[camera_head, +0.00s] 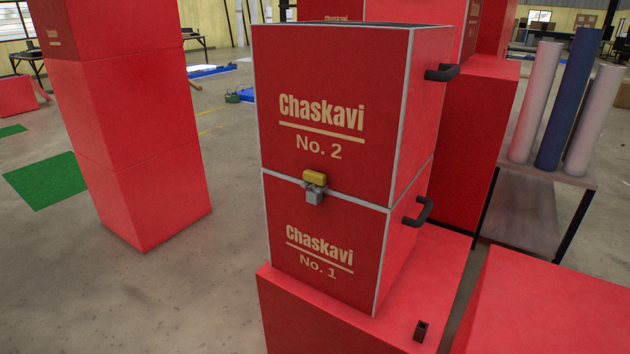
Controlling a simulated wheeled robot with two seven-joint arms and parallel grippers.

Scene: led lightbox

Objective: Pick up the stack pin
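A small dark, block-like piece (421,331), which may be the stack pin, stands on top of a red base block (445,265) near its front right edge. It is too small to make out in detail. On that base block a red box marked Chaskavi No. 2 (330,110) is stacked on a box marked Chaskavi No. 1 (318,262). A yellow and grey latch (314,187) sits across their front seam. Neither of my grippers is in view.
Black handles (442,73) stick out from the boxes' right sides. Another red block (545,305) is at the lower right. A tall red stack (140,130) stands at left. Several upright rolls (568,100) stand on a table at right. The floor between the stacks is clear.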

